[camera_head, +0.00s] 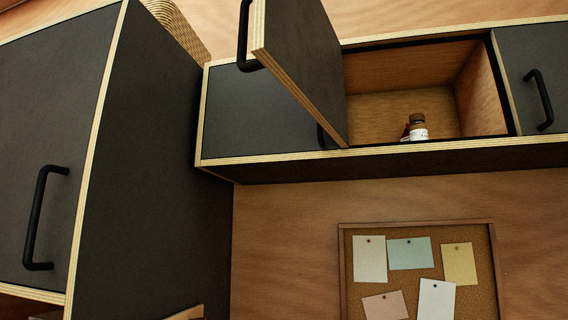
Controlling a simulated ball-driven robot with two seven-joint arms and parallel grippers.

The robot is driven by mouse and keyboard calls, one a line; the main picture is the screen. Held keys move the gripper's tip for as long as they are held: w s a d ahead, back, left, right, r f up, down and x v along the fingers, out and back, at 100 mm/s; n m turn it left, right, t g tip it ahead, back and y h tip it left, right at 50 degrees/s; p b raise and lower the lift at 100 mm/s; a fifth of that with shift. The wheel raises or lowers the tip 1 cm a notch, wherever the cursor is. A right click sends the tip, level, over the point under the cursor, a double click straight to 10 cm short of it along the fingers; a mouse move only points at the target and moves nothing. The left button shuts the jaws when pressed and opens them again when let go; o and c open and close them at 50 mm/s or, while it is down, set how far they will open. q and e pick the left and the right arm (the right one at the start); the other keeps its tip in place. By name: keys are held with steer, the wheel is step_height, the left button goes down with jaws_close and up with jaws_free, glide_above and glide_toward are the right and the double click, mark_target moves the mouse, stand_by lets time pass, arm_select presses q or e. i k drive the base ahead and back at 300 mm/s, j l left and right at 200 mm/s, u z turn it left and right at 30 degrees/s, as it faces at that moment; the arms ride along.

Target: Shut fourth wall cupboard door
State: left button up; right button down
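An open black cupboard door (300,55) with a pale plywood edge swings out from the wall cupboard row at the top of the head view. Its black handle (243,38) shows at the door's near left edge. Behind it the wooden compartment (385,100) stands open. A small brown bottle with a white label (418,128) stands inside. A shut black door (250,112) lies to the left, partly hidden by the open door. Another shut door (535,75) with a black handle lies to the right. Neither of my grippers is in view.
A tall black cabinet (130,170) with a handled front (45,215) stands close on the left. A woven basket (180,28) sits at the top. A cork board (415,232) with several pinned notes hangs on the wooden wall below the cupboards.

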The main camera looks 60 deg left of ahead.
mark_target(296, 41)
steer(key=k+j+u, duration=0.2)
steer(key=j, duration=0.25)
steer(key=k+j+u, duration=0.2)
steer(key=j, duration=0.3)
steer(key=j+u, duration=0.2)
steer(key=j, duration=0.25)
